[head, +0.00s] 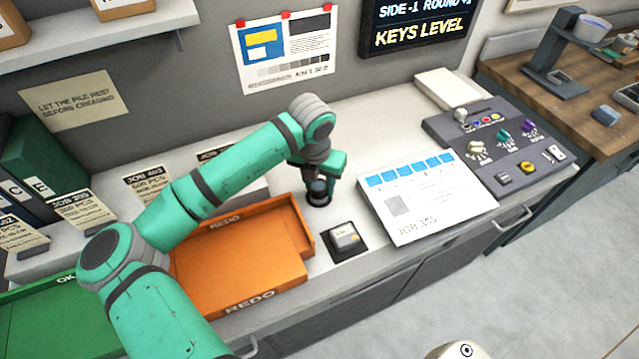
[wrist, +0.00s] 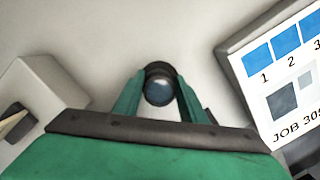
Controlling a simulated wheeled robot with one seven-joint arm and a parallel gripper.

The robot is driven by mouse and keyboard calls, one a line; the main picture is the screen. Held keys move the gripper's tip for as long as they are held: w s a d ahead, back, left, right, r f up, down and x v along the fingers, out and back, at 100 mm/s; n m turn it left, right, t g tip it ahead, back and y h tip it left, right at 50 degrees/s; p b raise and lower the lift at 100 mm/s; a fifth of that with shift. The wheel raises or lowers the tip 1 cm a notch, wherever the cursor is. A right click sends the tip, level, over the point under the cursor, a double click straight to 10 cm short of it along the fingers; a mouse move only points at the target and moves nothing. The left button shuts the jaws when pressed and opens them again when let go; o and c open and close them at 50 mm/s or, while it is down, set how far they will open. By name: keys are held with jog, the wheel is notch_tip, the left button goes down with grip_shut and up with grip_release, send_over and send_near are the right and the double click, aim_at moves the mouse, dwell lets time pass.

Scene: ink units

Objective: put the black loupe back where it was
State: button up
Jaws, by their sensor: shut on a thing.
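The black loupe (head: 319,195) is a small dark cylinder on the white counter, between the orange tray and the printed sheet. In the wrist view the loupe (wrist: 158,86) shows its round glass top between the two green fingers. My gripper (head: 318,184) points down at it from above and is shut on it. In the wrist view my gripper (wrist: 159,96) has one finger on each side of the loupe. The loupe's base looks at or very near the counter; I cannot tell whether it touches.
The orange REDO tray (head: 308,240) stands left of the loupe. A dark pad (head: 356,250) with a small block (head: 345,236) lies in front. The JOB sheet stack (head: 440,222) and a grey control panel (head: 530,172) are to the right. Bare counter (head: 370,150) lies behind the loupe.

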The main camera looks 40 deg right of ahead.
aim_at(317, 189)
jog(key=shift+f, duration=0.1)
jog(key=o, duration=1.1)
jog(key=shift+c, duration=0.2)
notch_tip(317, 189, up, 12)
jog(key=a, duration=0.1)
jog(key=shift+s+a, duration=0.3)
jog(key=shift+s, duration=0.15)
